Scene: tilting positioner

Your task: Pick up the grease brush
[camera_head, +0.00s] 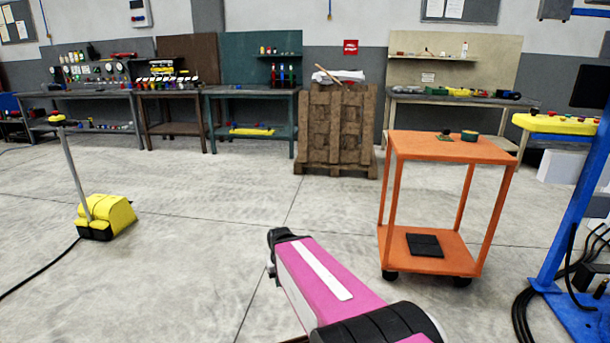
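I cannot make out the grease brush for certain. A thin wooden handle (326,74) leans on a white cloth on top of the brown stacked pallets (337,128) at the back; its tip is too small to identify. A pink and black part of my own arm shows at the bottom middle, short of the cart. My gripper itself does not show.
A yellow foot pedal unit (107,217) with an upright post and cable stands at the left. A blue post (575,220) with a yellow control panel (556,124) and hoses is at the right edge. Workbenches line the back wall. The middle floor is clear.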

